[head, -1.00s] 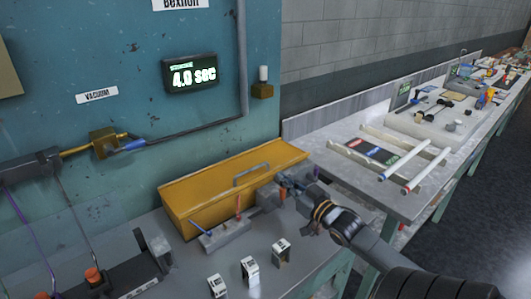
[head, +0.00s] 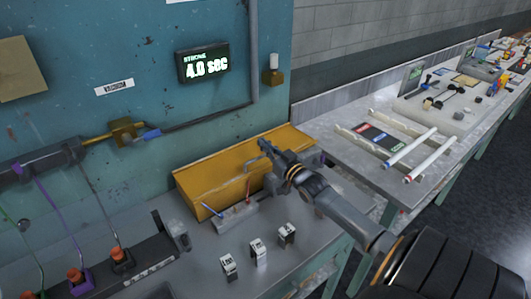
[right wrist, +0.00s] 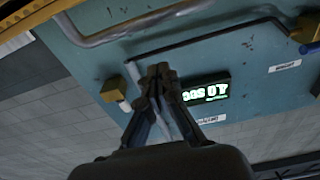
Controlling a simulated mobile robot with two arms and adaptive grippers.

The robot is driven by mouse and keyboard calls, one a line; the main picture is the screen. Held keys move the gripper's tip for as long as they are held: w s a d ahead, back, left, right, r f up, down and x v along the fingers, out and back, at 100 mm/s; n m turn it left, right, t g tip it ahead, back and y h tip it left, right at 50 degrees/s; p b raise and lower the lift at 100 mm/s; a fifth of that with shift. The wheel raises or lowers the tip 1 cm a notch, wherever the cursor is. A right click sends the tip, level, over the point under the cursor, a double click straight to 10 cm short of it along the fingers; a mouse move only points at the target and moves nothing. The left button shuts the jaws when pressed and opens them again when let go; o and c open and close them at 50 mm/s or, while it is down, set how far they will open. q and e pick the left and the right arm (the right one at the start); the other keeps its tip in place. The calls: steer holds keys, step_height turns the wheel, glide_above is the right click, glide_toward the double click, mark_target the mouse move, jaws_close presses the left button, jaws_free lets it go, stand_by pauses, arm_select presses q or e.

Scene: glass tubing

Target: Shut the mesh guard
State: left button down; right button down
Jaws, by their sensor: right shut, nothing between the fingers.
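The guard is a yellow panel (head: 212,185) at the back of the grey bench, against the teal wall, with a grey bar handle on its face. It looks solid at this size; I cannot make out mesh or how far it stands open. My right gripper (head: 264,147) is shut and empty at the handle, hiding part of it. I cannot tell whether it touches. In the right wrist view, the closed fingers (right wrist: 160,72) point towards the wall, with the grey handle (right wrist: 105,36) and a yellow edge (right wrist: 30,18) close by. My left gripper is not in view.
A small grey block (head: 232,216) with a blue and a red stick stands before the guard. Several small labelled blocks (head: 258,252) stand nearer on the bench. A lit display (head: 204,66) hangs on the wall. A side table (head: 375,185) holds a rack with tubes.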

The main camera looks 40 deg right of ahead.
mark_target(265, 155)
steer(key=f, duration=0.2)
steer(key=f+p, duration=0.1)
steer(key=shift+s+f, duration=0.2)
steer(key=shift+f, duration=0.25)
